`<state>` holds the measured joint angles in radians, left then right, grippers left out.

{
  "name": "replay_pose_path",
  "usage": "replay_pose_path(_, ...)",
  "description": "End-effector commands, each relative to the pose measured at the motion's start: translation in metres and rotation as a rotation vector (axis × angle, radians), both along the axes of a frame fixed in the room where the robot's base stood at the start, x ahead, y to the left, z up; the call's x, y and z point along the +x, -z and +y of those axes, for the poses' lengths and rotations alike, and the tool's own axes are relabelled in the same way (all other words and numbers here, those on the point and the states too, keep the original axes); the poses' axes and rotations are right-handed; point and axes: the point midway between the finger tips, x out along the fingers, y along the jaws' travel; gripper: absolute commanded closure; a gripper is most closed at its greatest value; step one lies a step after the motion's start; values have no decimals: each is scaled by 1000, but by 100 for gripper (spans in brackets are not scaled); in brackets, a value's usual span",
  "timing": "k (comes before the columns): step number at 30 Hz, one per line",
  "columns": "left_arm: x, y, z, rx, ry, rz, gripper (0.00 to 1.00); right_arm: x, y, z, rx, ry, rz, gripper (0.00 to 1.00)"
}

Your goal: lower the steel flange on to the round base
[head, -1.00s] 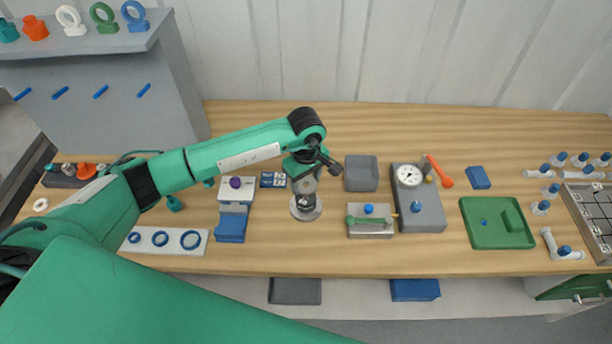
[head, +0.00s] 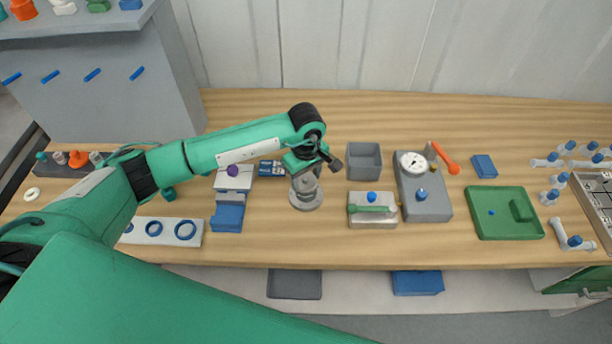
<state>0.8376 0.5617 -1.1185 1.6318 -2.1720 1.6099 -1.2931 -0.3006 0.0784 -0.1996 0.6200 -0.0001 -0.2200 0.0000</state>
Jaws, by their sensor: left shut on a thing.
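My left gripper (head: 306,178) points down near the middle of the bench. It is shut on the steel flange (head: 307,187), a small grey metal piece that is partly hidden by the fingers and wrist. The round base (head: 306,206) is a pale grey disc on the bench right under the gripper. The flange shows over the base; from this angle I cannot tell whether they touch. My right gripper is not in view.
A grey open box (head: 364,174) stands close right of the gripper. A steel block with a green handle (head: 372,221) and a grey gauge block (head: 432,205) stand further right. A blue-and-white stand (head: 229,215) is on the left. Bare wood lies behind the box.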

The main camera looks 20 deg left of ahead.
Motion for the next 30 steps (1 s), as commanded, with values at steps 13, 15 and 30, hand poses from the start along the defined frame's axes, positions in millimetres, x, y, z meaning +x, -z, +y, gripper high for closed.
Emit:
replay_pose_path(13,0,0,0,0,0,0,20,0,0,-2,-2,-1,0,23)
replay_pose_path(15,1,-3,0,0,0,-1,20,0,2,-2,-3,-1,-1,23)
replay_pose_path(30,2,-99,0,0,0,-5,20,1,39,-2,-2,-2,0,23)
